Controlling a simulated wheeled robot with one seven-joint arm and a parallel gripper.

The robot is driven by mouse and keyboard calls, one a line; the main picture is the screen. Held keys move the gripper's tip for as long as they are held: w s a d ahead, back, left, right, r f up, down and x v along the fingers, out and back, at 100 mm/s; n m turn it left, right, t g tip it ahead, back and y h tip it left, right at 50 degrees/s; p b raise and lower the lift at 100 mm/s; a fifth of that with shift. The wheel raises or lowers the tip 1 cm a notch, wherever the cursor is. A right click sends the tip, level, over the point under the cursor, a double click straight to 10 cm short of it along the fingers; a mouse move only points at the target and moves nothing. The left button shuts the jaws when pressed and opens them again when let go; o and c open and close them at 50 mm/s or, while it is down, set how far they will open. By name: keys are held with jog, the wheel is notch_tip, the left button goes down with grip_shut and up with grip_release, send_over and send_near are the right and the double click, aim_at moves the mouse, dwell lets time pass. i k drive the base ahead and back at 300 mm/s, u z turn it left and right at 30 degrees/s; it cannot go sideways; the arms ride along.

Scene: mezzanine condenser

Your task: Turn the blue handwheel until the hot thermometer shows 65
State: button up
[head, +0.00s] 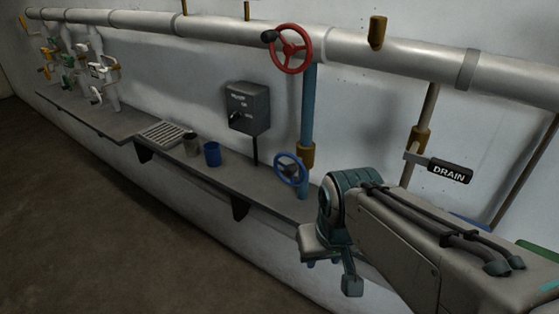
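The blue handwheel (291,169) sits low on a vertical pipe, just above the right part of the wall shelf. My arm comes in from the lower right. My gripper (331,275) hangs below and to the right of the blue handwheel, in front of the shelf, apart from the wheel in the picture. Its fingers point down and away, and I cannot tell how far they are apart. Nothing is seen held in it. I cannot make out a thermometer dial or a reading.
A red handwheel (290,48) is above on the big pipe (420,60). A grey switch box (247,108) is on the wall. A blue cup (211,154) and a grey cup (191,144) stand on the shelf (200,172). A DRAIN lever (450,171) is at right. Floor is clear.

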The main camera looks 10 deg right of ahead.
aim_at(290, 170)
jog(key=z, duration=1.4)
jog(key=i, duration=0.4)
jog(key=u, duration=0.65)
